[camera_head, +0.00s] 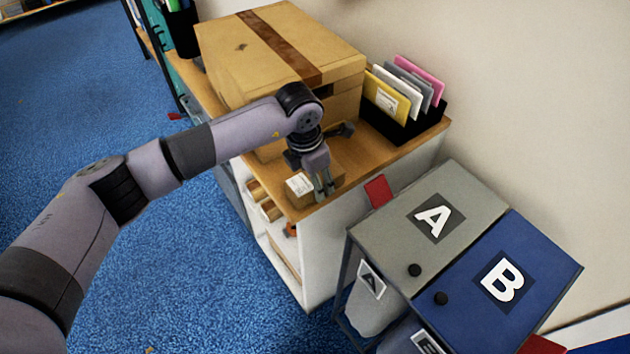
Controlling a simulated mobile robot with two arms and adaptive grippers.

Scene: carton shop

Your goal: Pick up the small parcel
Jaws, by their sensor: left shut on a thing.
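The small parcel (299,187) is a little brown carton with a white label. It sits at the front corner of the wooden counter top, in front of the large box. My left gripper (323,193) comes down on it from above, and its fingers are shut on the parcel. The gripper hides part of the parcel's right side, and I cannot tell whether the parcel is clear of the counter. My right gripper is not in view.
A large taped carton (225,48) stands on the counter (400,154) close behind my left wrist. A black holder (408,128) with coloured envelopes is to the right. A grey bin marked A (465,188) and a blue bin marked B (545,256) stand at right. Blue carpet is open at left.

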